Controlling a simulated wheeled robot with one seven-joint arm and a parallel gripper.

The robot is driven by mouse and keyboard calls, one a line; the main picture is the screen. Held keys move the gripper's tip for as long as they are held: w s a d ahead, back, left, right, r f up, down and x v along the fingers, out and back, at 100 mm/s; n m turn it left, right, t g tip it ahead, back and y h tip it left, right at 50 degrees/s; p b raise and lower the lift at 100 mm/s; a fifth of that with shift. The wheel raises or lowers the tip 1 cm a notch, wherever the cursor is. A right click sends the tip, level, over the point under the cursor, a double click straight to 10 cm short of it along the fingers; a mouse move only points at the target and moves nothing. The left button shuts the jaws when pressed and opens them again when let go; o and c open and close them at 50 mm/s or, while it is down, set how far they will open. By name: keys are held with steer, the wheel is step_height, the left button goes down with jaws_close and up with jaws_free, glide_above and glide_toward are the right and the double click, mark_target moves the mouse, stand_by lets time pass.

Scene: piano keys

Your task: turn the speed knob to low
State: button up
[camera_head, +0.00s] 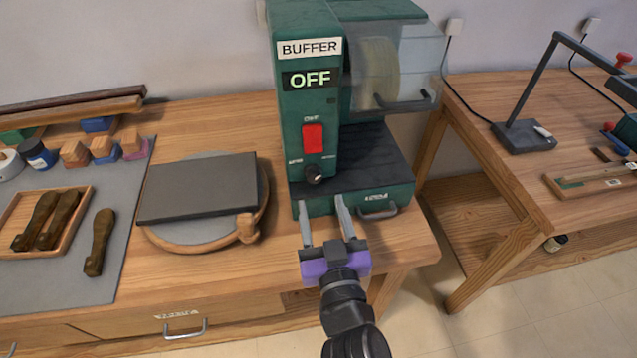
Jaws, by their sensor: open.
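The green buffer machine (301,115) stands on the wooden bench, with a sign reading BUFFER and a display reading OFF (310,80). A red switch (313,139) is on its front. Below the switch is a small dark round knob (314,173) with a light mark; the labels beside it are too small to read. My gripper (322,215) is open and empty, its two grey fingers pointing at the machine's lower front. The fingertips are just below the knob in the picture, one to each side of it. I cannot tell whether they touch the machine.
A round wooden turntable (165,236) with a dark slab (198,187) is left of the machine. The buffer's drawer handle (378,211) is right of my fingers. A second bench (500,165) stands right, across a gap.

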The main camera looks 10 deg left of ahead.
mark_target(315, 180)
steer(key=x, duration=0.6)
steer(key=shift+p, duration=0.4)
jaws_close()
